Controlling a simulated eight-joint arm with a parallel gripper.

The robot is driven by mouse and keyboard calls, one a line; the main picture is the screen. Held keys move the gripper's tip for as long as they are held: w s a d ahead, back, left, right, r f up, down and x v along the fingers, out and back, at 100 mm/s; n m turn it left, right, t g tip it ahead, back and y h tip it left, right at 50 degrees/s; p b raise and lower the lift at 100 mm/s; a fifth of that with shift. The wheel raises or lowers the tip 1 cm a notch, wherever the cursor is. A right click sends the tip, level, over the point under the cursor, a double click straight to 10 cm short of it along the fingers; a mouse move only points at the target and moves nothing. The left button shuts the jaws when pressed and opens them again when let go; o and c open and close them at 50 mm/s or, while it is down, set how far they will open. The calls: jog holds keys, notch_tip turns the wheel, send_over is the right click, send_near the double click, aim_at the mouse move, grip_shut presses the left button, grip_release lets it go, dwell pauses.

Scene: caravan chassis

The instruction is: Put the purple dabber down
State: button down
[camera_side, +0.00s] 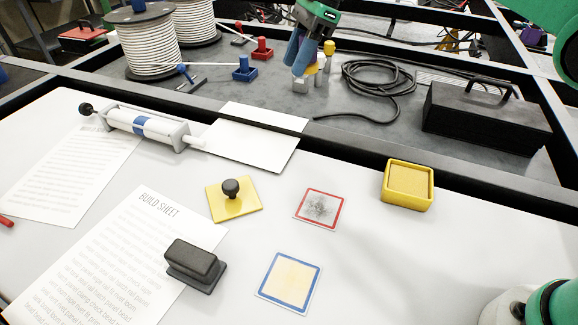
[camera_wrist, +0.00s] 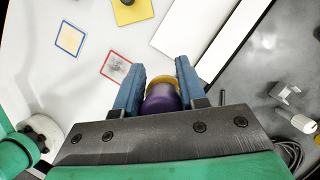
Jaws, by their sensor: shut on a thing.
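My gripper (camera_side: 303,62) is at the top of the side view, with its blue fingers pointing down over the dark grey chassis bay behind the white worktop. In the wrist view my gripper (camera_wrist: 160,66) is shut on the purple dabber (camera_wrist: 162,98), a rounded purple body with a yellow-orange rim at its far end. In the side view the fingers mostly hide the dabber. Small grey metal holders (camera_side: 301,85) stand just under and beside the fingers; they also show at the right of the wrist view (camera_wrist: 285,93). A yellow-topped piece (camera_side: 329,48) is next to them.
A dark toolbox (camera_side: 487,116) and coiled black cable (camera_side: 375,78) lie right of the holders. A black chassis rail borders the worktop. The worktop holds a red-framed card (camera_side: 319,209), blue-framed card (camera_side: 288,281), yellow pad box (camera_side: 407,183) and dark stamp (camera_side: 194,263).

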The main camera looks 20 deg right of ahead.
jog(key=w+a+r+m+t, duration=0.1)
jog(key=w+a+m+t, duration=0.1)
jog(key=a+m, duration=0.25)
send_near(266, 159)
jog(key=shift+m+h, duration=0.3)
jog(key=shift+m, duration=0.15)
jog(key=x, duration=0.7)
jog(key=shift+a+r, duration=0.15)
jog(key=shift+a, duration=0.1)
jog(key=c, duration=0.5)
grip_release()
